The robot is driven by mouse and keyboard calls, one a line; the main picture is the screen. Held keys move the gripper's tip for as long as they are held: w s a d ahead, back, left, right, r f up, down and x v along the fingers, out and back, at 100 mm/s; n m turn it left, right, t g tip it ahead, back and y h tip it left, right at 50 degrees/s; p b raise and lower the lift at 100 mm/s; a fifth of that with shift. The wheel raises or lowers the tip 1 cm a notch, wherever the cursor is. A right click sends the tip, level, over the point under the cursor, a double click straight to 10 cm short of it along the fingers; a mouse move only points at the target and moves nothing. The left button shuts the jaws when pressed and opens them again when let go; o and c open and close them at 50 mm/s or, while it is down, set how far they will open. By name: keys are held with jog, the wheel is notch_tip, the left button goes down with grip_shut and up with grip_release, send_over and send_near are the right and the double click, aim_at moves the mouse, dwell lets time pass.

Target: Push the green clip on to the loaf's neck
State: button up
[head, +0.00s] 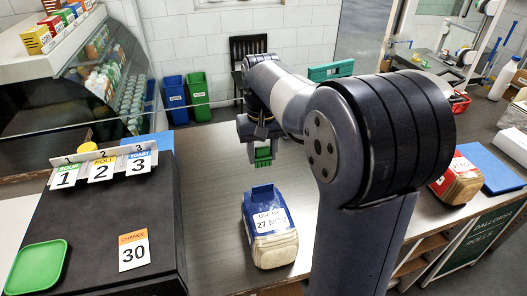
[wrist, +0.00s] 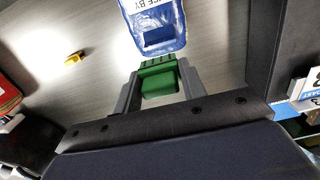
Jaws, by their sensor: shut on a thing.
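My gripper (head: 263,152) is shut on the green clip (head: 264,158) and holds it above the counter, just behind the loaf. The loaf (head: 272,238) lies on the counter in a blue bag with a white date label; its neck (head: 262,190) is the narrow blue end facing the clip. In the wrist view the green clip (wrist: 160,82) sits between the two grey fingers of my gripper (wrist: 157,72). The loaf (wrist: 152,14) is at the top, and its blue neck (wrist: 158,38) lies just beyond the clip's toothed end. A small gap seems to separate them.
A dark stand with numbered cards (head: 100,170) and a green tray (head: 38,267) is at left. A red-labelled loaf (head: 458,182) and blue board (head: 492,166) are at right. A small yellow object (wrist: 75,57) lies on the counter in the wrist view.

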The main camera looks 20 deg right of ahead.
jog(key=b, duration=0.4)
send_over(263, 186)
jog(key=shift+w+f, duration=0.15)
jog(key=shift+f, duration=3.25)
jog(key=shift+p, duration=0.45)
jog(key=shift+f+b, duration=0.85)
jog(key=shift+f, duration=0.55)
jog(key=o, duration=1.1)
jog(key=shift+s+f, duration=0.1)
jog(key=shift+s, duration=0.1)
jog(key=shift+o, duration=0.2)
jog(key=shift+d, duration=0.1)
